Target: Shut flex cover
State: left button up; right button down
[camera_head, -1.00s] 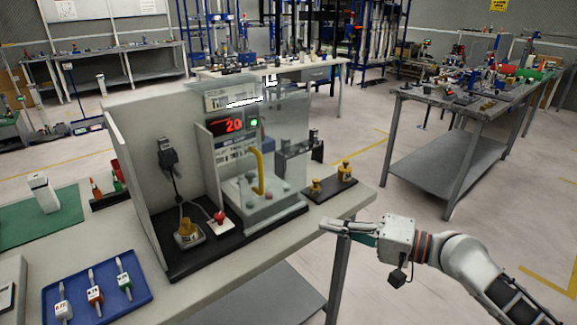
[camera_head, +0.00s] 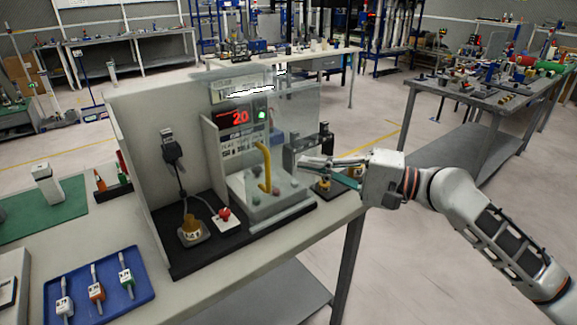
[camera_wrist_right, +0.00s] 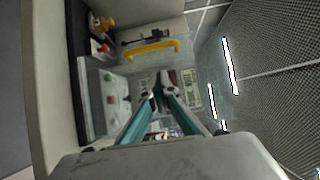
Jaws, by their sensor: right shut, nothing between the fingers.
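The flex cover (camera_head: 297,108) is a clear panel on the grey-walled test station, with a yellow bar handle (camera_head: 264,168). The handle also shows in the right wrist view, above my fingertips (camera_wrist_right: 152,50). The frames do not clearly show how far the cover stands open. My right gripper (camera_head: 303,164) is shut and empty, just right of the clear cover in the head view. It also shows in the right wrist view (camera_wrist_right: 158,90), apart from the handle in the picture. Whether a finger touches the cover, I cannot tell. My left gripper is not in view.
A red-lit display (camera_head: 240,117) sits behind the cover. A red button (camera_head: 224,213) and a brass-coloured plug (camera_head: 191,230) are on the station's black base, left of the cover. A brass-coloured knob (camera_head: 323,184) stands below my right gripper. A blue tray (camera_head: 80,310) lies at front left.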

aim_at(258, 143)
pick_arm(q)
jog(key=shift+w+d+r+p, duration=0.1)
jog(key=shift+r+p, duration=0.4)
jog(key=shift+p, duration=0.15)
pick_arm(e)
jog(key=a, duration=0.2)
jog(key=s+a, duration=0.1)
jog(key=a, duration=0.1)
jog(key=shift+s+a, duration=0.1)
jog(key=shift+a, duration=0.2)
